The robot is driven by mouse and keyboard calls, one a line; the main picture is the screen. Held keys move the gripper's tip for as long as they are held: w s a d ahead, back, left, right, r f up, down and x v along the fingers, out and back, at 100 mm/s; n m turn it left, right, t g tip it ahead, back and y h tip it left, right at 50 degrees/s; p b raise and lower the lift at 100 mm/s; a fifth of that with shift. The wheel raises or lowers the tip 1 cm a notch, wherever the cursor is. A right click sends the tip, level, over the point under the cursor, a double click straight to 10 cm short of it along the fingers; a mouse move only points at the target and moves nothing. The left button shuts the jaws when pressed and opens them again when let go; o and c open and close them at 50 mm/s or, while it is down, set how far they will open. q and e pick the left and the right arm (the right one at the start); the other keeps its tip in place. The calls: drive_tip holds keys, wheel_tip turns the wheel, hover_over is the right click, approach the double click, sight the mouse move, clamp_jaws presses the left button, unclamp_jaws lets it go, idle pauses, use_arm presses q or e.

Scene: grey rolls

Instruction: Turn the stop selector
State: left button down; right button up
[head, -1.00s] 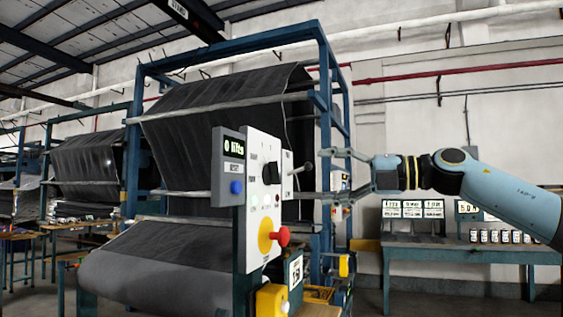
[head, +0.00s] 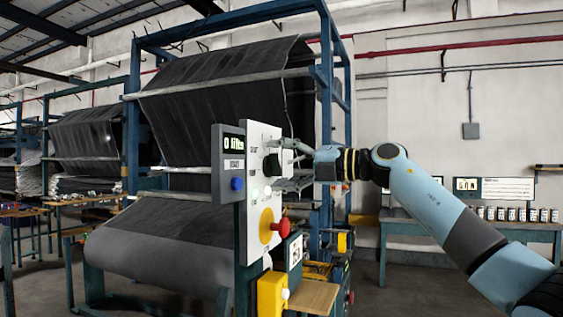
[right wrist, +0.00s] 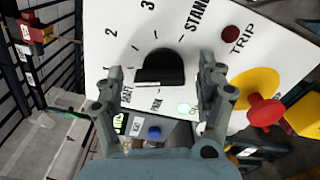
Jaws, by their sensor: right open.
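The stop selector is a black knob (head: 271,166) on the white control panel (head: 260,139), partly covered by my right gripper in the head view. In the right wrist view the knob (right wrist: 160,68) is a dark half-round shape among printed marks, including "2", "3" and "STAND". My right gripper (head: 288,163) is open in front of the panel. In the right wrist view its fingers (right wrist: 162,76) stand apart on either side of the knob; I cannot tell whether they touch it. My left gripper is out of view.
A red mushroom button (head: 281,228) on a yellow base sticks out below the knob. A grey display box (head: 229,166) with a blue button is left of the panel. A yellow box (head: 271,293) hangs below. Grey cloth rolls (head: 215,100) stand behind; a side table (head: 470,227) is right.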

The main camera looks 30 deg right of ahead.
drive_tip(key=shift+c, duration=0.3)
drive_tip(key=c, duration=1.1)
drive_tip(key=shift+n, duration=0.3)
drive_tip(key=n+b, duration=0.2)
drive_tip(key=shift+f+n, duration=0.2)
drive_tip(key=shift+n, duration=0.2)
drive_tip(key=n+b, duration=0.4)
drive_tip(key=shift+s+a, duration=0.1)
drive_tip(key=n+b, duration=0.3)
drive_tip(key=n, duration=0.2)
drive_tip(key=shift+f+n+b, duration=0.15)
drive_tip(key=shift+n+b, duration=0.25)
drive_tip(key=shift+a+n+b, duration=0.1)
drive_tip(key=shift+n+b, duration=0.8)
drive_tip(key=shift+n, duration=0.5)
